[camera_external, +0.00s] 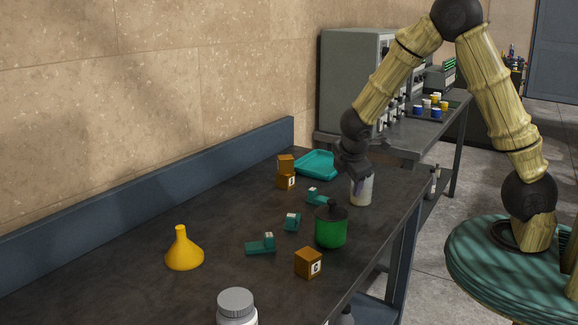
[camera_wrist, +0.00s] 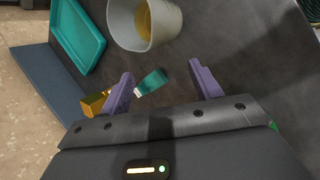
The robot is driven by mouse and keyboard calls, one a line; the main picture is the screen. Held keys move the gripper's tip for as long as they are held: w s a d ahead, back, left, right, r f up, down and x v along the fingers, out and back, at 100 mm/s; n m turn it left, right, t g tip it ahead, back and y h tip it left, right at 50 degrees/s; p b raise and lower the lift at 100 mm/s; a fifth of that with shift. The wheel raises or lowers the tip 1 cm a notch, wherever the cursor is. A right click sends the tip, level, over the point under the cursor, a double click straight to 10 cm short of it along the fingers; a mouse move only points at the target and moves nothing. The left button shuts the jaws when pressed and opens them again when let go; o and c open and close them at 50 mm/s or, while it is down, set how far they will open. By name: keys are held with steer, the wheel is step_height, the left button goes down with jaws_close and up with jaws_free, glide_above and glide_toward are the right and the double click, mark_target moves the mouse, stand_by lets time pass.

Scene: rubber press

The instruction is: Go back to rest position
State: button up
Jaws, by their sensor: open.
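My gripper (camera_external: 357,184) is low over the far right part of the dark table (camera_external: 225,235), with the arm reaching in from the right. In the wrist view its two purple fingers (camera_wrist: 166,83) stand wide apart, with nothing held between them. A pale cup (camera_external: 366,192) stands upright at the gripper, overlapping it in the outside view. In the wrist view the cup (camera_wrist: 130,38) lies beyond the fingertips, with something orange inside. I cannot tell whether a finger touches it.
Small teal pieces (camera_external: 292,222), a green bottle (camera_external: 331,231), a lettered block (camera_external: 308,263), a yellow funnel (camera_external: 184,254) and a grey-lidded jar (camera_external: 236,301) stand nearer. A grey machine (camera_external: 350,80) stands behind.

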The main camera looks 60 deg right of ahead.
steer(key=s+a+r+m+y+p, duration=0.1)
steer(key=s+a+r+m+y, duration=0.1)
steer(key=s+m, duration=0.4)
steer(key=s+a+r+m+y+p, duration=0.2)
steer(key=s+r+m, duration=0.3)
steer(key=s, duration=0.4)
steer(key=shift+a+r+m+y, duration=0.2)
steer(key=shift+a+m+y, duration=0.2)
steer(key=shift+a+y, duration=0.2)
